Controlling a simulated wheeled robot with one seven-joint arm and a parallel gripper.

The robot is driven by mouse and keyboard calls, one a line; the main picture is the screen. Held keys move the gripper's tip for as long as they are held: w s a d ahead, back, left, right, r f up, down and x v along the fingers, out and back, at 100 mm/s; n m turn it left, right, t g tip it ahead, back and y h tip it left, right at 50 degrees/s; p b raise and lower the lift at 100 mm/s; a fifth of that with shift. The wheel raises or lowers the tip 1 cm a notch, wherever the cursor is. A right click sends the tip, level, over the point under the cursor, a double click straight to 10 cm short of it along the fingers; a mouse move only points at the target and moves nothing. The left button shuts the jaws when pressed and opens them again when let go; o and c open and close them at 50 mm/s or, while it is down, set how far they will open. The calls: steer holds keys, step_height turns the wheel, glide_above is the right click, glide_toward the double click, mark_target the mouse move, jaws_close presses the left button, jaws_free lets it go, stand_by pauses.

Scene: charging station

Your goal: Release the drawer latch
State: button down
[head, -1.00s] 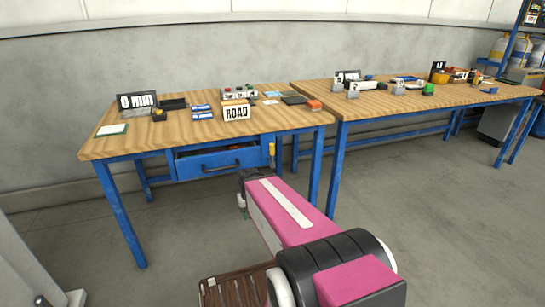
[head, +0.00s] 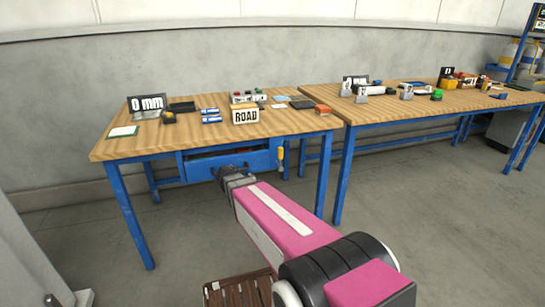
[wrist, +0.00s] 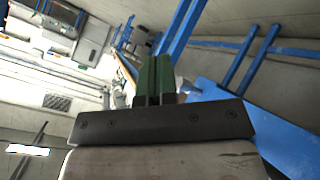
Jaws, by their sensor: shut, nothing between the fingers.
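The blue drawer (head: 200,171) hangs under the left workbench (head: 120,148). A dark gap shows above its front. A yellow-handled latch (head: 280,154) stands upright at the right of the drawer. My gripper (head: 226,170) is in front of the drawer front, left of the yellow latch, and overlaps the drawer handle in the head view. I cannot tell if it touches. In the wrist view the two green fingers (wrist: 154,78) are together and empty. A broad blue surface (wrist: 265,125) lies to their right; the yellow latch does not show there.
A second workbench (head: 400,127) stands to the right. Blue legs (head: 128,215) flank the drawer.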

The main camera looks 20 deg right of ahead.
mark_target(280, 157)
steer(key=w+a+r+m+h, duration=0.1)
steer(key=w+r+h, duration=0.1)
steer(key=w+a+r+m+t+h, duration=0.1)
steer(key=w+r+m, duration=0.1)
steer(key=w, duration=0.1)
steer(key=w+a+r+m+t+h, duration=0.1)
steer(key=w+a+r+m+h, duration=0.1)
steer(key=shift+w+r+h, duration=0.15)
steer(key=shift+r+h, duration=0.15)
steer(key=shift+r, duration=0.05)
steer(key=shift+w+d+r+m+t+h, duration=0.25)
steer(key=shift+w+r+m+t+h, duration=0.15)
steer(key=shift+w+r+m+h, duration=0.5)
steer(key=shift+w+r, duration=0.2)
steer(key=shift+d, duration=0.1)
steer(key=w+d, duration=0.2)
steer(key=d, duration=1.1)
steer(key=shift+w+d, duration=0.3)
steer(key=shift+w, duration=0.1)
steer(key=shift+d+y, duration=0.1)
steer(key=shift+y, duration=0.2)
